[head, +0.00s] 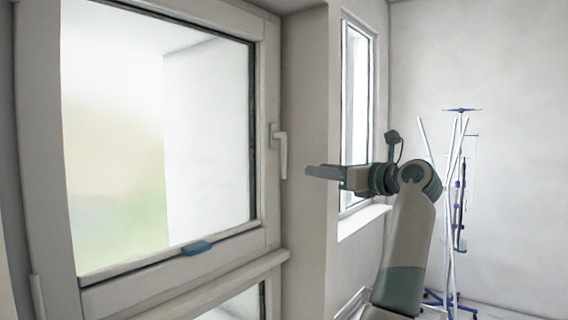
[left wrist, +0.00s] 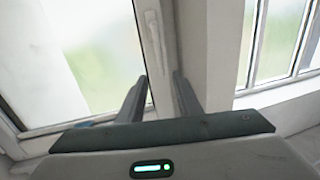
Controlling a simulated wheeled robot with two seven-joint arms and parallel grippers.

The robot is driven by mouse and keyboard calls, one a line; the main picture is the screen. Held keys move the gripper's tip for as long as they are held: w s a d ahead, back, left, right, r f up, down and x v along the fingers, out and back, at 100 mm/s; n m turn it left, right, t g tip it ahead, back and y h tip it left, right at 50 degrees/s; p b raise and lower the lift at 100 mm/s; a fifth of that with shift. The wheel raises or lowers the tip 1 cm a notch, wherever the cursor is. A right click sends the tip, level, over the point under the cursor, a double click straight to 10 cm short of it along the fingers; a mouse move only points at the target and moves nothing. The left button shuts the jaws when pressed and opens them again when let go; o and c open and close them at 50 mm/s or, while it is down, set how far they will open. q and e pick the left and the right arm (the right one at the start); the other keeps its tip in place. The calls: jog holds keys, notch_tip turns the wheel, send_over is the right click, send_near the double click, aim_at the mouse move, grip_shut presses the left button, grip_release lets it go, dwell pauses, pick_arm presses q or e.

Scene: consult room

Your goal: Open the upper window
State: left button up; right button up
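The upper window (head: 160,140) fills the left of the head view, its sash flush in its pale frame. Its white handle (head: 283,152) sits on the right side of the frame, lever pointing down. A blue piece (head: 197,248) is on the sash's bottom rail. My left gripper (head: 312,171) is right of the handle, pointing left towards it, apart from it in the picture. In the left wrist view its two fingers (left wrist: 158,92) are spread with nothing between them; the handle (left wrist: 150,32) shows beyond their tips. My right gripper is out of view.
A lower window pane (head: 240,304) is under the upper one. A second window (head: 356,110) with a sill (head: 362,221) stands behind my arm. A wheeled stand with poles (head: 459,200) is at the right by the wall.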

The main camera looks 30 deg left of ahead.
aim_at(285, 165)
pick_arm(q)
jog(key=shift+p+x, duration=3.35)
jog(key=shift+x, duration=3.95)
jog(key=shift+f, duration=0.1)
grip_shut()
